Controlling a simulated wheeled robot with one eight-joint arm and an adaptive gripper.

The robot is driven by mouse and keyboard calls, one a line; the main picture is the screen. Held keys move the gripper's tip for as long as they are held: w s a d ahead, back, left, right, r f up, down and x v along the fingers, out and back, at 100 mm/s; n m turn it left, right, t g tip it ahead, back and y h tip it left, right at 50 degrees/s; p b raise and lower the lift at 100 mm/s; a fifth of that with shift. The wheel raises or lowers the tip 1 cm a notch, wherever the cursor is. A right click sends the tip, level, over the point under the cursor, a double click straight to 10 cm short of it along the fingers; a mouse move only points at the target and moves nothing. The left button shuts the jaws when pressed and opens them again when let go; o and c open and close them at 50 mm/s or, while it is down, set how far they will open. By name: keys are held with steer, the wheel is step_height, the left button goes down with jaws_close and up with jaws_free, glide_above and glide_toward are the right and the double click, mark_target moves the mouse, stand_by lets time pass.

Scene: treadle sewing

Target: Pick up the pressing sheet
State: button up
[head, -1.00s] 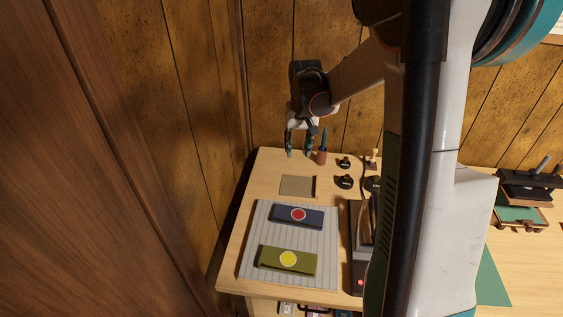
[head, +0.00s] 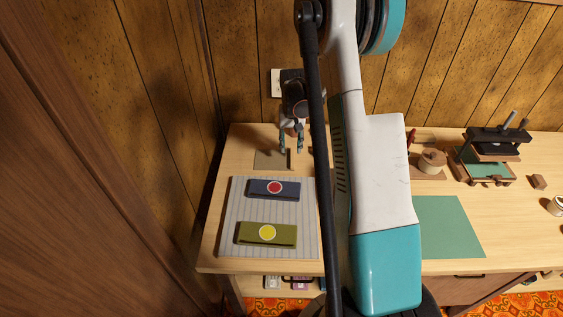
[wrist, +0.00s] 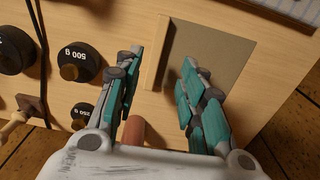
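The pressing sheet seems to be the flat grey-tan sheet (head: 265,160) near the back left of the table. It also shows in the wrist view (wrist: 210,58), with a raised wooden strip (wrist: 153,65) along one edge. My gripper (head: 291,150) is above that edge, pointing down. In the wrist view my gripper (wrist: 161,60) is open and empty. One finger appears on the outer side of the strip and the other over the sheet. I cannot tell how high the fingertips are above the table.
A striped board (head: 268,217) in front holds a navy pouch (head: 264,188) and an olive pouch (head: 256,235). Black weights (wrist: 82,62) and a brown cylinder (wrist: 137,132) stand close to my fingers. A green mat (head: 452,228) and a press (head: 490,165) are to the right.

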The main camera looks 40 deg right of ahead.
mark_target(293, 157)
steer(key=shift+s+d+f+b, duration=0.15)
steer(key=shift+f+b, duration=0.5)
steer(key=shift+f, duration=0.85)
steer(key=shift+s+d+f+b, duration=0.15)
steer(key=shift+f+b, duration=0.5)
steer(key=shift+f, duration=0.8)
steer(key=shift+a+r, duration=0.1)
jaws_close()
